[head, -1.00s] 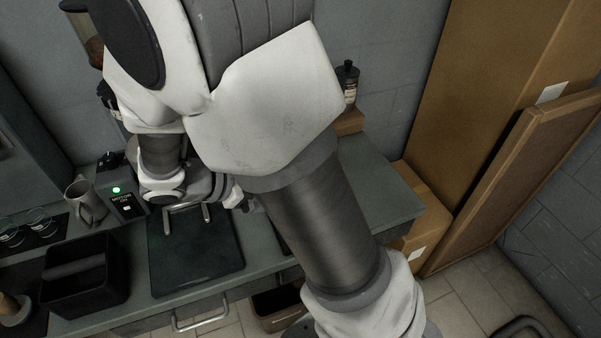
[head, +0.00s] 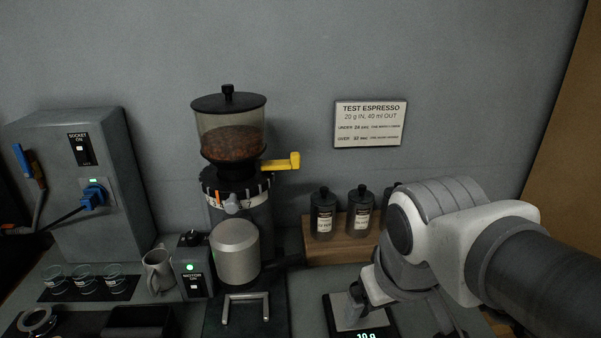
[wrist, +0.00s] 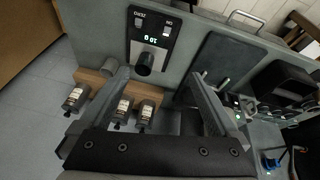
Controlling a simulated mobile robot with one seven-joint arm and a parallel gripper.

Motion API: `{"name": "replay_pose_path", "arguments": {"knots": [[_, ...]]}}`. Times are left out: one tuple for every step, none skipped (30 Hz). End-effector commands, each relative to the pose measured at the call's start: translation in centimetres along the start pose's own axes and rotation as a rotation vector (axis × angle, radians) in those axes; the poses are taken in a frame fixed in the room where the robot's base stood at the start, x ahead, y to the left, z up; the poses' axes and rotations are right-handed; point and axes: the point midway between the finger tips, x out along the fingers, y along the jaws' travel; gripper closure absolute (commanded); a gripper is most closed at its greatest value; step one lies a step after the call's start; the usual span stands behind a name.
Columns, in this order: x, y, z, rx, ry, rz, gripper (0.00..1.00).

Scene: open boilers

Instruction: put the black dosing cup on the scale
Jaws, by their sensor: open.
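The scale (head: 345,326) stands on the counter at the lower right of the head view, with a lit display that seems to read 10 g. In the wrist view the scale (wrist: 134,44) is at the top centre. A small black round thing, which looks like the dosing cup (wrist: 145,60), appears upright on the scale's plate. My gripper (wrist: 160,78) is open, its two fingers spread to either side of the cup, apparently not touching it. In the head view my gripper (head: 361,292) is over the scale and the cup cannot be made out clearly.
A coffee grinder (head: 236,255) with a metal fork stands left of the scale. Dark bottles (head: 323,213) stand on a wooden block (head: 340,249) close behind my gripper. A mug (head: 158,270) and small glasses (head: 85,280) are at the left.

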Motion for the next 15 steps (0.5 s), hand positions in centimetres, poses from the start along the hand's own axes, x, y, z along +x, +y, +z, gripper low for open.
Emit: {"name": "replay_pose_path", "arguments": {"knots": [[-0.7,0.0,0.1,0.050,0.040,-0.011,0.03],[-1.0,-0.1,0.2,0.074,0.059,-0.018,0.03],[-1.4,-0.1,0.2,0.101,0.081,-0.026,0.03],[-1.6,-0.2,0.2,0.119,0.095,-0.032,0.03],[-1.8,-0.2,0.2,0.133,0.108,-0.036,0.03],[-2.0,-0.3,0.2,0.149,0.120,-0.042,0.03],[-2.1,-0.3,0.2,0.158,0.127,-0.045,0.03],[-2.2,-0.3,0.2,0.165,0.132,-0.047,0.03],[-2.2,-0.3,0.2,0.171,0.136,-0.048,0.03],[-2.3,-0.3,0.2,0.174,0.138,-0.049,0.03],[-2.3,-0.4,0.2,0.175,0.139,-0.050,0.03],[-2.3,-0.4,0.2,0.175,0.139,-0.050,0.03],[-2.3,-0.4,0.2,0.175,0.139,-0.050,0.03],[-2.3,-0.4,0.2,0.174,0.138,-0.050,0.03],[-2.3,-0.4,0.2,0.174,0.138,-0.050,0.03]]}}
